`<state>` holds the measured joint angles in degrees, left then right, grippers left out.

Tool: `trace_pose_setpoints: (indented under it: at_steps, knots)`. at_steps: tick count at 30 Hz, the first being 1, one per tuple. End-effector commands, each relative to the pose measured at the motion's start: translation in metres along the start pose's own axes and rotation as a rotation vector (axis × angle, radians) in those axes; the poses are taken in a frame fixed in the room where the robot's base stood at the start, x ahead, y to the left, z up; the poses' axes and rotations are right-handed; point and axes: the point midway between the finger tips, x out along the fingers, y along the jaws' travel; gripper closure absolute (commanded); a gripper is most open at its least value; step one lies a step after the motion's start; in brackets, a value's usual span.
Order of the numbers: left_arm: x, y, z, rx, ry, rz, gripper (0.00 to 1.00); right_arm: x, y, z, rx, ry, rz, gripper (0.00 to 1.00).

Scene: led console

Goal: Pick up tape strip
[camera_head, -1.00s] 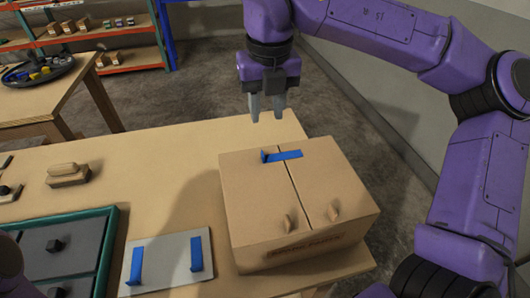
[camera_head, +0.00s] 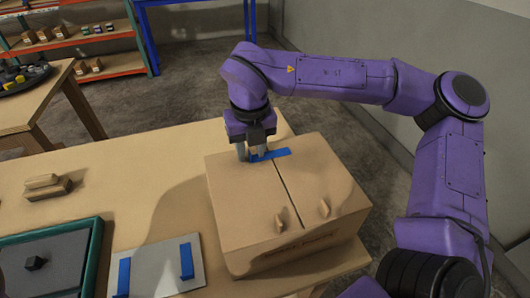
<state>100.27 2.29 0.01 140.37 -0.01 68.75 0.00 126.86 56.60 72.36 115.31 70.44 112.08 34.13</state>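A blue tape strip (camera_head: 274,154) lies across the seam on top of the closed cardboard box (camera_head: 285,210), near its far edge. Two more blue tape strips (camera_head: 187,261) (camera_head: 122,277) stick to a grey plate (camera_head: 155,272) left of the box. My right gripper (camera_head: 251,153) points down at the left end of the strip on the box. Its fingers are apart, and they partly hide that end. I cannot tell whether they touch the strip. My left gripper is not in view.
Two small wooden knobs (camera_head: 324,208) stand up from the box top. A green-rimmed tray (camera_head: 97,240) lies at the lower left. A wooden block (camera_head: 47,187) sits farther back on the table (camera_head: 135,170). The table between block and box is clear.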

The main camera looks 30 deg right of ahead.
Motion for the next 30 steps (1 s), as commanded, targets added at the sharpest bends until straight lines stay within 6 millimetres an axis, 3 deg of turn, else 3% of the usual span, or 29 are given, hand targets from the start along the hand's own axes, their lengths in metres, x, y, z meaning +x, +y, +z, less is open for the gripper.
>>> trace_pose_setpoints:
  at_steps: [3,6,7,22,27,30]
  knots:
    - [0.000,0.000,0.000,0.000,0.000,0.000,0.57,0.000,0.000,0.000,-0.001,-0.001,0.000,0.64]
    - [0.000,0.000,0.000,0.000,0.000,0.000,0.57,0.000,0.000,0.000,-0.001,0.000,0.000,0.96]
    - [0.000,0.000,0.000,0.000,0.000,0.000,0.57,0.000,0.000,0.000,-0.001,0.000,0.000,1.00]
    - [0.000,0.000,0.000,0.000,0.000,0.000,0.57,-0.006,0.000,0.001,-0.001,-0.003,0.001,1.00]
    - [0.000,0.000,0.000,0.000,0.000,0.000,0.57,-0.031,0.001,0.004,-0.001,-0.007,0.002,1.00]
    - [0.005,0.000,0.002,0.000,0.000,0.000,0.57,-0.053,-0.006,-0.009,-0.001,-0.009,0.004,1.00]
